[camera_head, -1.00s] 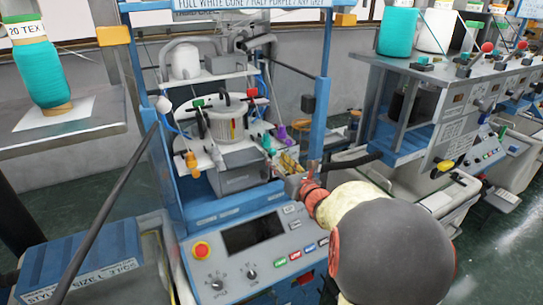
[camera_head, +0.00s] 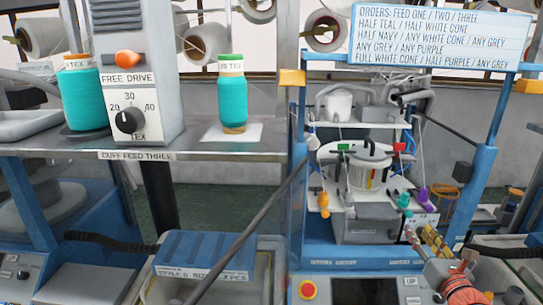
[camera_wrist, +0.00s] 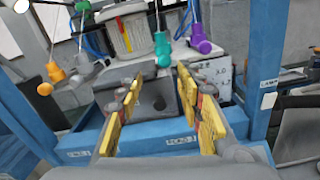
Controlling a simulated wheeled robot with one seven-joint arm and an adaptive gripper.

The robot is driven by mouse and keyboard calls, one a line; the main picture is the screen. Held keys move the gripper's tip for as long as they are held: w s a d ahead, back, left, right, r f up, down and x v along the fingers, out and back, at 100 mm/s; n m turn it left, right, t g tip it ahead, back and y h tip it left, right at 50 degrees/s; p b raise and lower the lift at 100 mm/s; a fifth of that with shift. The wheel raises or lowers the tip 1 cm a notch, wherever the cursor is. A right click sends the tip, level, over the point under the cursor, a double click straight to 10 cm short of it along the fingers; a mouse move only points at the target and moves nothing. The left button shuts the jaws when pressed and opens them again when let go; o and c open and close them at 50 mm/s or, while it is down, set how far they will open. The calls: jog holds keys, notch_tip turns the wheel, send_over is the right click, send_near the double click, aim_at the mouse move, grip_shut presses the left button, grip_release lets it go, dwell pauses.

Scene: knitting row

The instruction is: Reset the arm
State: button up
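My gripper (camera_wrist: 158,112) shows in the wrist view with its two yellow-padded fingers apart and nothing between them. It faces the blue-framed knitting machine (camera_head: 370,257). In the head view my gripper (camera_head: 424,240) is at the lower right, in front of the machine's right side. Part of my arm runs off the bottom right corner. Coloured knobs hang just beyond the fingers in the wrist view: orange (camera_wrist: 45,88), teal (camera_wrist: 163,50) and purple (camera_wrist: 200,43).
A shelf (camera_head: 250,146) at left carries a teal cone (camera_head: 232,101), another teal cone (camera_head: 86,100) and a grey dial unit (camera_head: 135,70). An orders sign (camera_head: 440,38) tops the machine. A dark diagonal bar (camera_head: 245,232) crosses the front. A blue post (camera_wrist: 262,75) stands right of the gripper.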

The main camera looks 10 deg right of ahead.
jog(key=w+a+r+n+g+y, duration=0.15)
jog(key=a+n+y, duration=0.7)
jog(key=a, duration=0.85)
jog(key=s+a+f+n+g+y, duration=0.1)
jog(key=s+a+n+g, duration=0.15)
jog(key=a+n, duration=0.45)
jog(key=s+a+f+n+g+y, duration=0.1)
jog(key=s+a+n+g+y, duration=0.15)
jog(key=a+n, duration=0.4)
jog(key=s+a+f+n+g+h+b, duration=0.1)
jog(key=s+a+f+n+g+h, duration=0.3)
jog(key=s+a+n, duration=0.6)
jog(key=s+d+n+g+h, duration=0.1)
jog(key=s+d+n+h, duration=0.3)
jog(key=s+d+n, duration=0.3)
jog(key=shift+n+b, duration=0.3)
jog(key=shift+n, duration=0.6)
jog(key=shift+s+d+g, duration=0.1)
jog(key=shift+g, duration=0.15)
